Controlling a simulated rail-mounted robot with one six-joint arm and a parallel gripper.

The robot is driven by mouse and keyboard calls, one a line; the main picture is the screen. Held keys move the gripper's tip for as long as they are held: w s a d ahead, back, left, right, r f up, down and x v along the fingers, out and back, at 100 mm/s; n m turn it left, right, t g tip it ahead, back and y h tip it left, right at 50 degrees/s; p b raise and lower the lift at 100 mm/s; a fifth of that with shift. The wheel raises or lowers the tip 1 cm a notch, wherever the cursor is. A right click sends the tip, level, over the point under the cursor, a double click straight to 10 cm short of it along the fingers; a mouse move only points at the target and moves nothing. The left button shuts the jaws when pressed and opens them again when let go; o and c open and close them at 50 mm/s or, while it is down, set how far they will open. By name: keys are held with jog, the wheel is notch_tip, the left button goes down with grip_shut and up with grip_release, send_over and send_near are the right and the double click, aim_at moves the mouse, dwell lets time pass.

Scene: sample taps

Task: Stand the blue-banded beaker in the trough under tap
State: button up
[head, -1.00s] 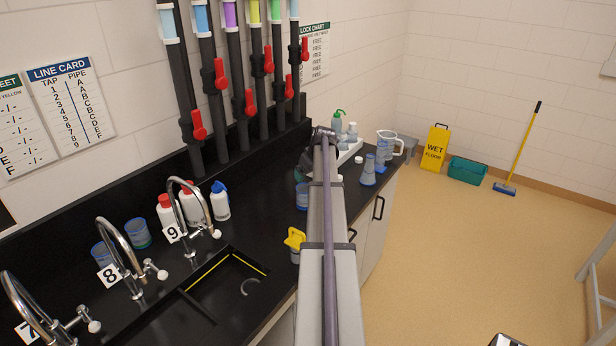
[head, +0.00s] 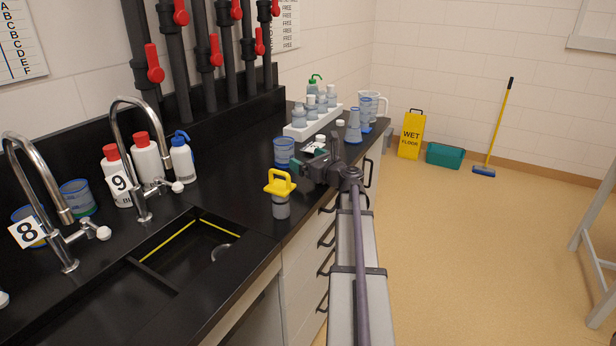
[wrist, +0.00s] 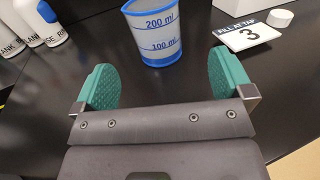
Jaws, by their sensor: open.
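A clear beaker with blue bands and blue volume marks stands upright on the black bench; it shows in the head view (head: 284,152) and large at the top of the wrist view (wrist: 152,32). My gripper (head: 308,163) is low over the bench, just right of this beaker. In the wrist view its green pads (wrist: 161,84) are apart with nothing between them, and the beaker stands beyond the tips. A black trough (head: 168,280) with yellow strips is sunk into the bench by the tap labelled 9 (head: 140,165). Tap 8 (head: 42,215) is to its left.
A yellow-handled container (head: 280,190) stands near the bench edge. White bottles (head: 146,158) stand behind tap 9. A white rack (head: 313,123) of bottles and a flask (head: 353,126) are farther back.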

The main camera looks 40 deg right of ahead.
aim_at(284, 148)
jog(key=shift+r, duration=0.2)
jog(key=shift+w, duration=0.35)
jog(key=w, duration=1)
jog(key=shift+w+a, duration=0.2)
jog(key=shift+a, duration=0.15)
jog(key=shift+c, duration=0.5)
jog(key=c, duration=1)
notch_tip(284, 148, up, 14)
jog(key=p, duration=1.4)
jog(key=shift+p, duration=0.3)
